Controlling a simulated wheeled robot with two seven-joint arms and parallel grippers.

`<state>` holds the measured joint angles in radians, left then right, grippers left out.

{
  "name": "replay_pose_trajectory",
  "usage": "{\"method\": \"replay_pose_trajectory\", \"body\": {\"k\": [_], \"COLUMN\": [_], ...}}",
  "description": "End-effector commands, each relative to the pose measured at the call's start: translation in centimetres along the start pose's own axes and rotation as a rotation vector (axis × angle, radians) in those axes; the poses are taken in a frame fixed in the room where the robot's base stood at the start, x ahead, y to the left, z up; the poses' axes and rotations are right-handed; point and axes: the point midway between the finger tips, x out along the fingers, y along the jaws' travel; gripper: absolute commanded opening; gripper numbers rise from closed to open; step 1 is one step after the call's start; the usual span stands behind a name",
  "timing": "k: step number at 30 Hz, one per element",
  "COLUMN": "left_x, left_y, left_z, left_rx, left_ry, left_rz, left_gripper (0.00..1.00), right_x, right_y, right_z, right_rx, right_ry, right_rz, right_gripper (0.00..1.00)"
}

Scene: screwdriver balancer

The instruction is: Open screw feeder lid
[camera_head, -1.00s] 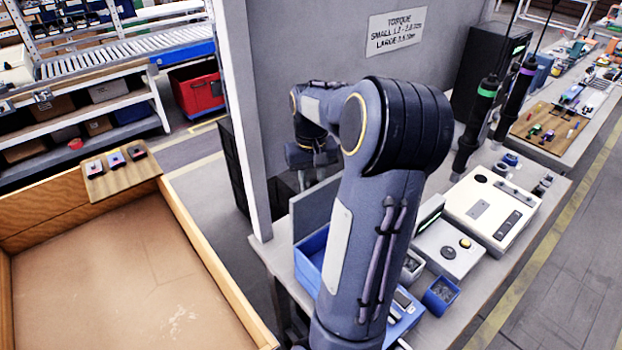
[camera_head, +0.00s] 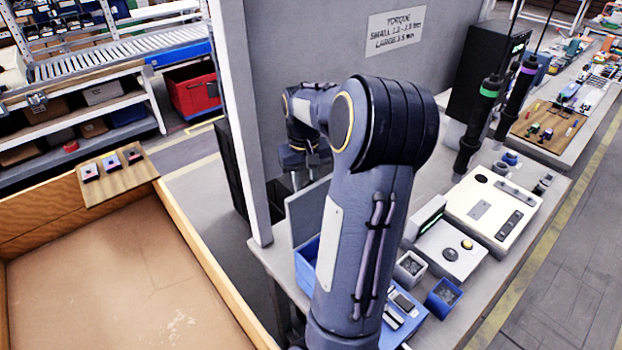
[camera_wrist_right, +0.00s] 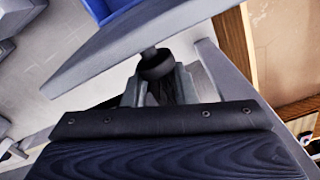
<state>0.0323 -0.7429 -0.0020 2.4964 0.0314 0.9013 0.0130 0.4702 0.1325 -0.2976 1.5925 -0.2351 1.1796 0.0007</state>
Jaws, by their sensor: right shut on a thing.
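A flat grey panel, seemingly the lid (camera_head: 304,212), stands steeply raised at the back left of a blue box (camera_head: 305,262) on the bench. In the right wrist view the lid (camera_wrist_right: 150,45) crosses the top, with a dark round knob (camera_wrist_right: 156,63) on its near face. My right gripper (camera_wrist_right: 158,82) is shut on the knob. In the head view my right gripper (camera_head: 304,165) is just behind the lid, partly hidden. My right arm covers much of the blue box. My left gripper is out of view.
A grey post (camera_head: 240,120) and a wall panel (camera_head: 320,45) stand close beside and behind the arm. To the right are a white device (camera_head: 490,208), a grey screw bin (camera_head: 410,266) and a blue bin (camera_head: 443,296).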

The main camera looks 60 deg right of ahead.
Motion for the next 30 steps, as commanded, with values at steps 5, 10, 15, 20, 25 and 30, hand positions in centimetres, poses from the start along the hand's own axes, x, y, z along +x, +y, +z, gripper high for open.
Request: {"method": "replay_pose_trajectory", "body": {"k": [5,10,15,20,25,30], "left_x": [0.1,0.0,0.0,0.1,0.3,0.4], "left_y": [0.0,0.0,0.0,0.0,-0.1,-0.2], "left_z": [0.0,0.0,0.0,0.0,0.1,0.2], "left_rx": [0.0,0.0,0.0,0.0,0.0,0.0], "left_ry": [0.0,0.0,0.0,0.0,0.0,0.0], "left_rz": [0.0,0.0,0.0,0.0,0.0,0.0], "left_gripper": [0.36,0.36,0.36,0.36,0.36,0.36], "right_x": [0.4,0.3,0.2,-0.2,-2.7,-5.6], "right_y": [-0.7,-0.6,-0.3,-0.3,-0.3,-0.5], "right_z": [0.5,0.4,0.3,0.2,0.2,0.2], "right_rx": [-0.007,-0.004,-0.001,0.0,-0.001,-0.004], "right_ry": [-0.02,-0.017,-0.012,-0.008,-0.005,-0.007], "right_rz": [-0.014,-0.012,-0.009,-0.008,-0.009,-0.009], "right_gripper": [0.34,0.52,0.52,0.52,0.52,0.52]}}
